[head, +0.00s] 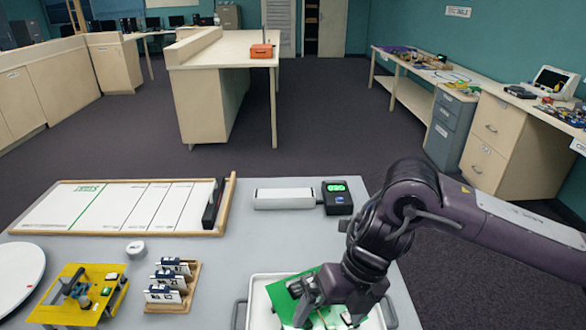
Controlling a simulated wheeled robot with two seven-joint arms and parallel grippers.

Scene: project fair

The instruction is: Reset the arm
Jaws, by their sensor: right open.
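My right arm comes in from the right. Its gripper (328,308) points down over a green board (283,290) in a white tray (256,296) at the bottom edge of the head view. The right gripper is open. It covers part of the board, and I cannot tell whether its fingers touch anything there. My left gripper is not in view.
On the grey table (245,225) are a white marked board (105,206), a white bar (284,198), a black box with a green display (337,197), a wooden rack of cards (172,286), a yellow fixture (80,295) and a white disc (18,272). Dark floor lies beyond.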

